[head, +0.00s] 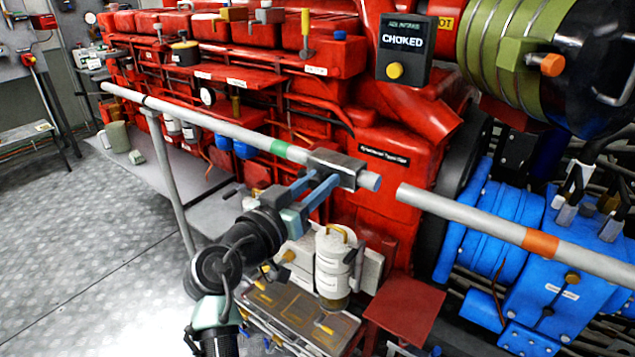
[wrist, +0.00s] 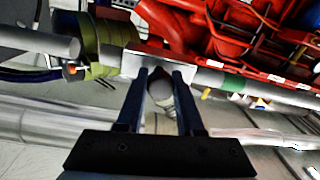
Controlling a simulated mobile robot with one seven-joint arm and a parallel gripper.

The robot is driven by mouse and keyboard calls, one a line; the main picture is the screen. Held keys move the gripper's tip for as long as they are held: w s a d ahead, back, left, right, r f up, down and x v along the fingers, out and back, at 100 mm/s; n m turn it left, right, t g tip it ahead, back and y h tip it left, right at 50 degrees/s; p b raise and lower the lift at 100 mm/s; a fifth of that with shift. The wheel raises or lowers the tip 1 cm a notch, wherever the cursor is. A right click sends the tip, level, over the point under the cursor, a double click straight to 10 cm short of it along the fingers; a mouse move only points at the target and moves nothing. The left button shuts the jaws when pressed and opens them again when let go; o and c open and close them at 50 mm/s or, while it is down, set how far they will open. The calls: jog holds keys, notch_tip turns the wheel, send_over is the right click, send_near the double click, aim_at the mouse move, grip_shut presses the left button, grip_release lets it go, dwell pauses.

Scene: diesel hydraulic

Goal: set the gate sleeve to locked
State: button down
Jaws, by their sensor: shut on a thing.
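The gate sleeve (head: 336,166) is a dark block around the left grey rail (head: 215,123), near that rail's free end and just right of a green band (head: 278,148). A short gap separates this end from the right rail (head: 470,213), which has an orange band (head: 540,243). The sleeve does not span the gap. My gripper (head: 328,183) reaches the sleeve from the front with its blue fingers. In the wrist view, the fingers (wrist: 161,78) are shut on a round grey knob (wrist: 160,90) at the sleeve (wrist: 150,62). The knob is hidden in the head view.
The red engine (head: 395,150) stands close behind the rail, and a blue unit (head: 570,290) is at right. A white canister (head: 333,262) stands below the sleeve, near a tray (head: 295,312). A post (head: 168,170) supports the left rail. Open floor is at left.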

dwell(0.3)
jog(key=s+d, duration=0.6)
jog(key=d, duration=0.2)
jog(key=shift+d+f+p, duration=0.15)
jog(key=shift+d+p, duration=0.1)
jog(key=shift+p, duration=0.05)
jog(key=c, duration=0.5)
grip_release()
jog(key=shift+s, duration=0.15)
jog(key=shift+c, duration=0.2)
jog(key=b+v, duration=0.2)
jog(key=v, duration=1.1)
